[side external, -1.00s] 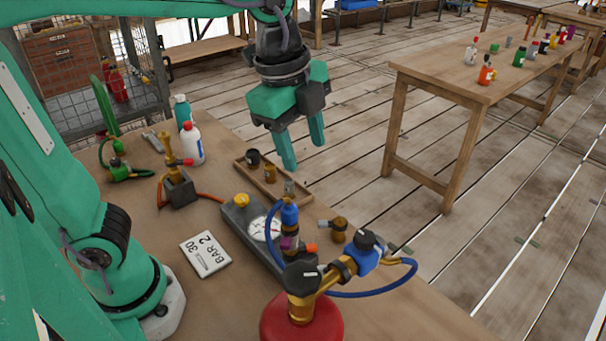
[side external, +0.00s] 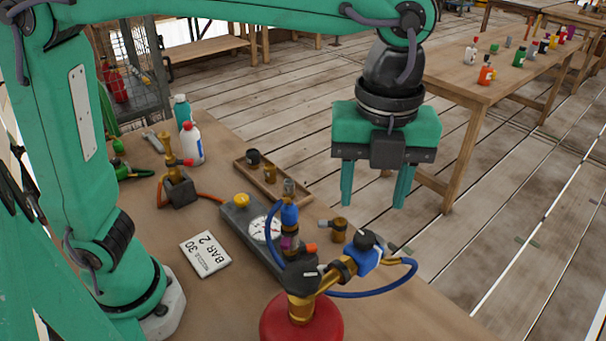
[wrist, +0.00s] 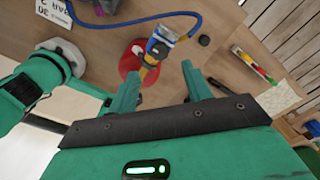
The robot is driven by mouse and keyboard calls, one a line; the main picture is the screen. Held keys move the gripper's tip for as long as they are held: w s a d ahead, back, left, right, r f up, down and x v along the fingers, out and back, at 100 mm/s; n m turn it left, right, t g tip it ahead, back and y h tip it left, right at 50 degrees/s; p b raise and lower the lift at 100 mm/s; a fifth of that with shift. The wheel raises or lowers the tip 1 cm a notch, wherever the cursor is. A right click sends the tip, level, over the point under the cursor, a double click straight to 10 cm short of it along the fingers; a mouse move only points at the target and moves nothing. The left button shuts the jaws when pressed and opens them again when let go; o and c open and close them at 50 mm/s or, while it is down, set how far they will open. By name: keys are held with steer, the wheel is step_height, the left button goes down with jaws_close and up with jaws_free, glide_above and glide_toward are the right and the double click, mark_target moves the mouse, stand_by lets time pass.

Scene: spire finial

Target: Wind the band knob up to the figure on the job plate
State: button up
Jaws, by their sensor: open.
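The white job plate (side external: 206,254) lies flat on the bench and reads BAR 2 with a smaller line, seemingly NOZZLE 30; part of it shows in the wrist view (wrist: 54,14). A red cylinder (side external: 300,322) carries a brass fitting (side external: 323,279), a black knob (side external: 301,276) and a blue part with a dark cap (side external: 363,249). I cannot tell which is the band knob. A round gauge (side external: 262,229) sits in a grey block. My gripper (side external: 374,198) is open and empty, fingers down, above and beyond the cylinder's fittings. In the wrist view the fingers (wrist: 160,72) point toward the cylinder.
A blue hose (side external: 372,294) loops around the fittings. A wooden tray (side external: 272,184) with small parts and two bottles (side external: 191,142) stand farther back. A loose brass piece (side external: 338,229) is near the bench edge. Another table (side external: 492,72) stands at the right.

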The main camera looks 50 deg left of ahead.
mark_target(365, 235)
steer(key=shift+f, duration=3.65)
steer(key=c, duration=1)
